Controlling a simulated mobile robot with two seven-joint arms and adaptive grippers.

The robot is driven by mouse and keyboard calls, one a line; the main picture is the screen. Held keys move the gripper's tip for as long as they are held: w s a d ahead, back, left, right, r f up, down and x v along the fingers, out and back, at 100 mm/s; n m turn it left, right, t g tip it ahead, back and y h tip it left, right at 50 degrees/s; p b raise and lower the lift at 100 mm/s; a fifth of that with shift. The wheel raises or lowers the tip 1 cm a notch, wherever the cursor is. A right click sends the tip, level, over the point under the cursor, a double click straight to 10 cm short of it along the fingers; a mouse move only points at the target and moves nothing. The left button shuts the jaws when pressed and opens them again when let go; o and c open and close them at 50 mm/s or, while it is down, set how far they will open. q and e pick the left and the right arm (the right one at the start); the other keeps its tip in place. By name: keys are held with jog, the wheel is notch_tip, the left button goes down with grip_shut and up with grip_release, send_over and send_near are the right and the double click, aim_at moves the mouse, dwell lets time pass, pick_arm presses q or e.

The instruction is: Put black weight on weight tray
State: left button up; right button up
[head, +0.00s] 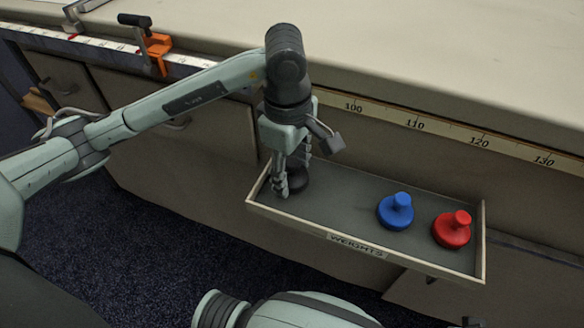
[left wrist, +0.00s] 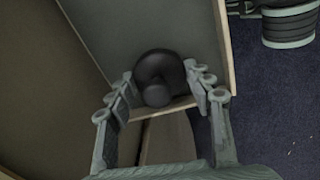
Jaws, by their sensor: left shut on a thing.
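The black weight (head: 297,181) is at the left end of the weight tray (head: 300,222), a shallow grey tray labelled "WEIGHTS". My left gripper (head: 290,178) reaches down into the tray from above and is shut on the black weight, partly hiding it. In the left wrist view the black weight (left wrist: 157,75), with its round base and knob, shows between the two fingers of the left gripper (left wrist: 160,98), close to the tray's rim. I cannot tell whether the weight touches the tray floor. My right gripper is not in view.
A blue weight (head: 396,211) and a red weight (head: 453,229) stand in the right half of the tray. An orange clamp (head: 155,48) sits at that edge, far left.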

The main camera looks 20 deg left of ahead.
aim_at(292, 162)
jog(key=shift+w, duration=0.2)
pick_arm(q)
jog(key=o, duration=1.4)
jog(key=shift+f, duration=0.1)
jog(key=shift+o, duration=1.1)
jog(key=shift+r, duration=0.25)
notch_tip(292, 162, up, 7)
jog(key=shift+s+r, duration=0.1)
jog(key=shift+s, duration=0.05)
jog(key=r, duration=0.3)
jog(key=shift+s+a+r+p, duration=0.1)
jog(key=shift+s+r+p, duration=0.1)
jog(key=shift+r+p, duration=0.15)
jog(key=shift+r, duration=0.45)
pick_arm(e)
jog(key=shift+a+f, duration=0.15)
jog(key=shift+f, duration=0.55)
